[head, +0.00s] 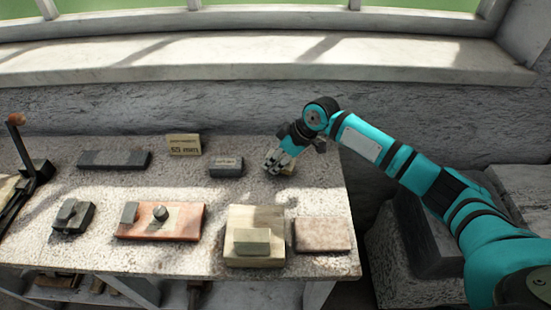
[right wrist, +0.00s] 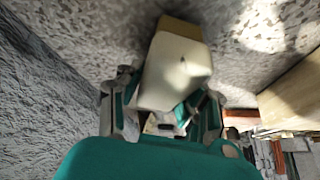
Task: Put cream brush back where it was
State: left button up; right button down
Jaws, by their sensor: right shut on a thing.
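My right gripper (head: 278,158) is low over the back right part of the speckled stone table (head: 320,180). It is shut on a cream block, which I take to be the cream brush (right wrist: 178,72); the right wrist view shows it between the two fingers (right wrist: 158,108). Its far end is tan and lies close to the stone surface; I cannot tell whether it touches. In the head view the gripper mostly hides it, and only a small tan part (head: 288,170) shows. My left gripper is not in view.
A dark grey block (head: 226,167) stands left of the gripper, with a small lettered sign (head: 184,145) farther left. In front are a cream block stack (head: 254,242), a pinkish slab (head: 322,236) and a reddish board (head: 180,222). The wall runs behind the table.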

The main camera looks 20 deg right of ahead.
jog(key=shift+f, duration=0.55)
jog(key=c, duration=0.9)
grip_release()
jog(key=shift+o, duration=0.2)
jog(key=shift+r, duration=0.1)
jog(key=v, duration=1.3)
jog(key=shift+a+b, duration=0.2)
jog(key=shift+b, duration=0.25)
jog(key=shift+w+r, duration=0.1)
